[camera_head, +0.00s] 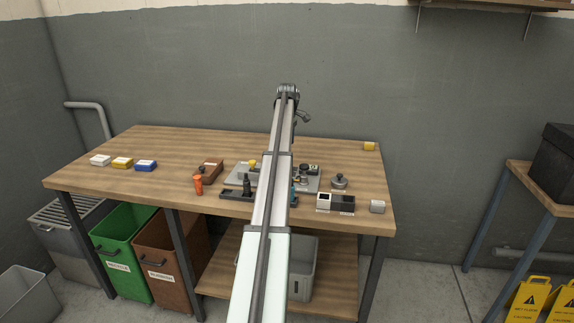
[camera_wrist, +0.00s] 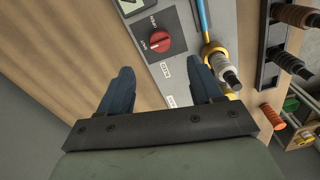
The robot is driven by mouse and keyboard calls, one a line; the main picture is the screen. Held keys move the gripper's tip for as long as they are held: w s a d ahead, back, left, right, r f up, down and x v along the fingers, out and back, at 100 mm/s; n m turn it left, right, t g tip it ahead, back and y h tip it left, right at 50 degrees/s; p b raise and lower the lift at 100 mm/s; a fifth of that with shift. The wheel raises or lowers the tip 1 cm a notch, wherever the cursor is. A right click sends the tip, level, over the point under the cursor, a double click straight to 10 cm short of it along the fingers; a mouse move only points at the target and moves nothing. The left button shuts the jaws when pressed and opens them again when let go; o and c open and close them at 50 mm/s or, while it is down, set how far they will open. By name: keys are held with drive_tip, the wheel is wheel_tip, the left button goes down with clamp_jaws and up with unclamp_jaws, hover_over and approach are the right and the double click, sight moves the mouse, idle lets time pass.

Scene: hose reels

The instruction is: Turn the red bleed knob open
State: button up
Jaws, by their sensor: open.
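The red knob (camera_wrist: 160,40) shows in the upper middle of the wrist view. The dark plate is on a grey panel (camera_wrist: 187,71). My gripper (camera_wrist: 162,88) is open and empty. Its two dark blue fingers are spread below the knob in the wrist view, apart from it. In the head view the knob does not show, and my arm covers the middle of the grey panel (camera_head: 236,179).
Right of the knob in the wrist view are a blue rod (camera_wrist: 203,18), a brass ring (camera_wrist: 213,50) and a dark rack (camera_wrist: 268,45) with rolled fittings. The wooden bench (camera_head: 150,190) also holds small boxes, an orange cylinder (camera_head: 198,185) and a grey knobbed disc (camera_head: 339,182).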

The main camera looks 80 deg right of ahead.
wheel_tip(320, 180, down, 10)
drive_tip(key=shift+f, duration=0.2)
idle(0.4)
drive_tip(key=c, duration=1.1)
